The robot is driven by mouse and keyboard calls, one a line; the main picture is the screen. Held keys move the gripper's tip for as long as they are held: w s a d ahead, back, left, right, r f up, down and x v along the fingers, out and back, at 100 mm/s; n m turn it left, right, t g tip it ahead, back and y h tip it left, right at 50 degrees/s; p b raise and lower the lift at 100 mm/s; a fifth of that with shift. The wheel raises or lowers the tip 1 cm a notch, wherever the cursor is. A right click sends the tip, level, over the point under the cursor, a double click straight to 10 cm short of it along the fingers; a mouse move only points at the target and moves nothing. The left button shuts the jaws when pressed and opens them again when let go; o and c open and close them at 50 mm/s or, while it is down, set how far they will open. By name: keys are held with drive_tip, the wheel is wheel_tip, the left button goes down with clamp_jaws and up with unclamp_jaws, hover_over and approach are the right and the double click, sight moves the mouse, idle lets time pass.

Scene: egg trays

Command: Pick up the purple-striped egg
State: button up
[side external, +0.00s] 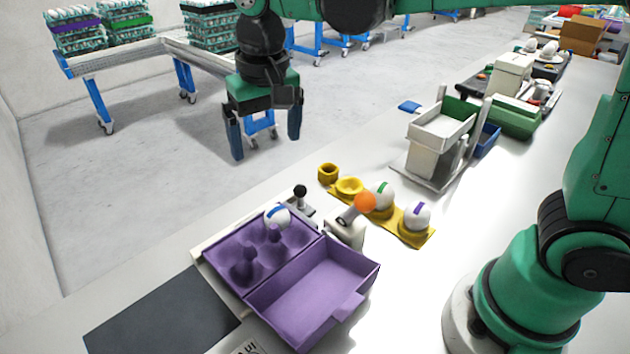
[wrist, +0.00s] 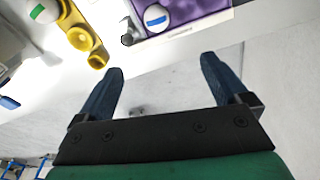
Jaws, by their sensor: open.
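The purple-striped egg (side external: 417,214) is white with a purple band. It sits in the right end of a yellow holder (side external: 404,239) on the bench in the side view. I cannot make it out in the wrist view. A green-striped egg (side external: 381,194) sits beside it in the same holder and also shows in the wrist view (wrist: 42,12). A blue-striped egg (side external: 277,215) sits in the purple carton (side external: 318,290) and shows in the wrist view (wrist: 156,18). My gripper (side external: 266,146) is open and empty, high up and left of the holder, apart from all eggs.
An orange-tipped lever (side external: 365,202) stands between carton and holder. A black-knobbed lever (side external: 300,191) is behind the carton. A white and green machine (side external: 440,140) stands behind the holder. A dark mat (side external: 160,320) lies at front left. The bench right of the holder is clear.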

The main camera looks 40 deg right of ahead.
idle(0.3)
drive_tip(key=m+g, duration=0.1)
drive_tip(key=m, duration=0.1)
approach(421, 205)
drive_tip(key=f, duration=0.5)
drive_tip(key=shift+w+f, duration=0.25)
drive_tip(key=shift+f, duration=0.15)
drive_tip(key=shift+s+f+n, duration=0.15)
drive_tip(key=shift+f+n, duration=0.05)
drive_tip(key=shift+n, duration=0.1)
drive_tip(key=shift+f, duration=2.6)
drive_tip(key=c, duration=0.8)
